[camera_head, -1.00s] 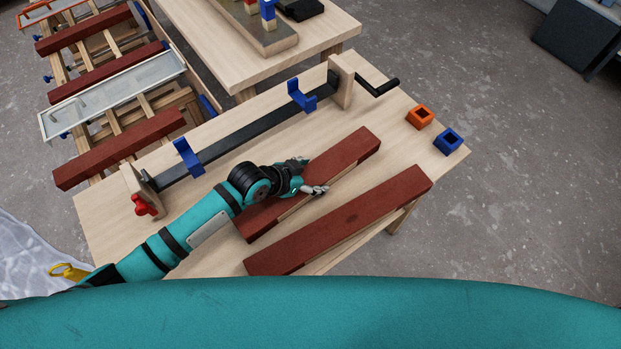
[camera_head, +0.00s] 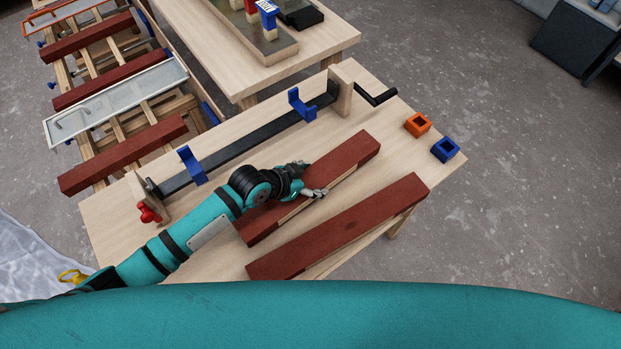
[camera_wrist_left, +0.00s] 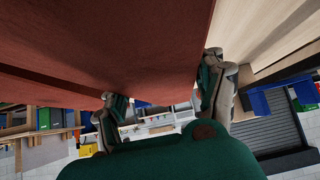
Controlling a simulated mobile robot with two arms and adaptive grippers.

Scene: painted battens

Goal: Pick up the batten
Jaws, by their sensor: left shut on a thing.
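Two dark red battens lie side by side along the pale workbench (camera_head: 225,258) in the head view. My left gripper (camera_head: 308,180) is shut on the middle of the farther batten (camera_head: 345,158), with a finger on each long side. The nearer batten (camera_head: 345,228) lies free in front of it. In the left wrist view the held batten (camera_wrist_left: 120,45) fills the upper part, between the fingers (camera_wrist_left: 165,100). Whether it is clear of the bench is hard to tell. My right gripper is out of view.
A black bar clamp (camera_head: 250,140) with blue jaws runs along the bench behind the held batten. Orange (camera_head: 417,124) and blue (camera_head: 445,150) square blocks sit at the right end. A rack with more red battens (camera_head: 125,155) stands at the left.

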